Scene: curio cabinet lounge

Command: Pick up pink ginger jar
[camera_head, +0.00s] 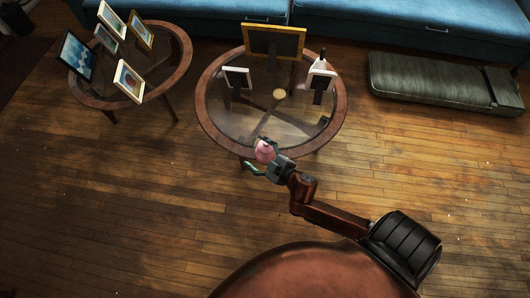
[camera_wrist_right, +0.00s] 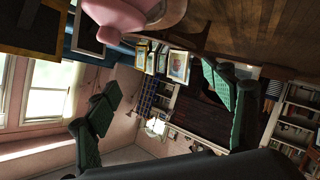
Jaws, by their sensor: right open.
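The pink ginger jar (camera_head: 264,152) shows at the near rim of the middle round glass-topped table (camera_head: 205,112). In the head view my right gripper (camera_head: 260,156) overlaps it from the near side and hides part of it. In the right wrist view the jar (camera_wrist_right: 130,14) is large at the top edge and cut off by the frame. I cannot tell whether a finger touches the jar. My left gripper is not in view.
The same table holds a gold frame (camera_head: 274,41), a white frame (camera_head: 237,77) and another frame (camera_head: 321,81). A smaller round table (camera_head: 179,50) with several pictures stands at left. A green cushion (camera_head: 430,82) lies at right before a blue sofa (camera_head: 400,22). The near floor is clear.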

